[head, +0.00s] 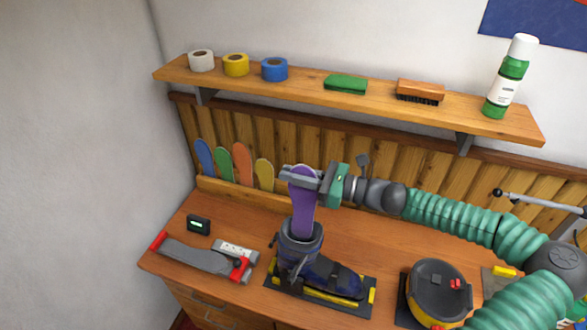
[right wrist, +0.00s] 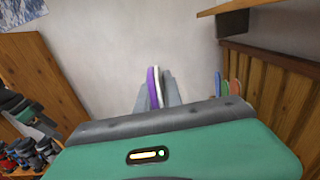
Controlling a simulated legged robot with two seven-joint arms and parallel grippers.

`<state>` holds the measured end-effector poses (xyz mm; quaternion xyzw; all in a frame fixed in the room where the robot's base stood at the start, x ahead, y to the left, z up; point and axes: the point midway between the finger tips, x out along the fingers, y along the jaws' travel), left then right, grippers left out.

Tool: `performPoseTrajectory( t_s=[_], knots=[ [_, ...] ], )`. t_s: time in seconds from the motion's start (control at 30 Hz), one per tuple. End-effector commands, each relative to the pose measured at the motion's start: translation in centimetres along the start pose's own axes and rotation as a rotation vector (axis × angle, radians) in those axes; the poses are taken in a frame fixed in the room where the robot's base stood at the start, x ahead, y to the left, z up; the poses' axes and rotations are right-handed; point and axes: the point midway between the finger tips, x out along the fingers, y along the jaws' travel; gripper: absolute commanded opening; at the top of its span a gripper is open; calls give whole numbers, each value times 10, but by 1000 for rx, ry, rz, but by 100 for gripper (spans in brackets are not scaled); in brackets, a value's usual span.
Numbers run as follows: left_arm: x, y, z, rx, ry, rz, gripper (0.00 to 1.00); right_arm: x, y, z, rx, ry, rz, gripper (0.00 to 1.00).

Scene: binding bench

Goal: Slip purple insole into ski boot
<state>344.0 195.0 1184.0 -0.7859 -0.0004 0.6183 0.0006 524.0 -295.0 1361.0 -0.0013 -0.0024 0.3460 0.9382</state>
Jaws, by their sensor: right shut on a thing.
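The purple insole (head: 302,213) stands upright above the ski boot (head: 322,270), its lower end at or inside the boot's cuff opening; how deep it sits I cannot tell. My right gripper (head: 302,176) is shut on the insole near its upper end. In the right wrist view the insole (right wrist: 153,88) shows edge-on between the fingers of my right gripper (right wrist: 158,90). The dark blue and grey boot stands upright on a black and yellow holder (head: 360,304) on the bench. My left gripper is not in view.
Blue, green, orange and yellow insoles (head: 242,163) lean in a rack behind the boot. A grey and red tool (head: 200,258) and a small black display (head: 199,224) lie left. A round dark and yellow device (head: 439,285) stands right. A shelf (head: 310,88) hangs above.

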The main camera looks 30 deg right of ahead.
Motion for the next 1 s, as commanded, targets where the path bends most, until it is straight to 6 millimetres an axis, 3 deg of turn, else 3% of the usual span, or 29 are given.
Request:
performPoseTrajectory(
  t_s=[1.0],
  knots=[
    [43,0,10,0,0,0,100,0,0,-100,2,-1,0,0]
  ],
)
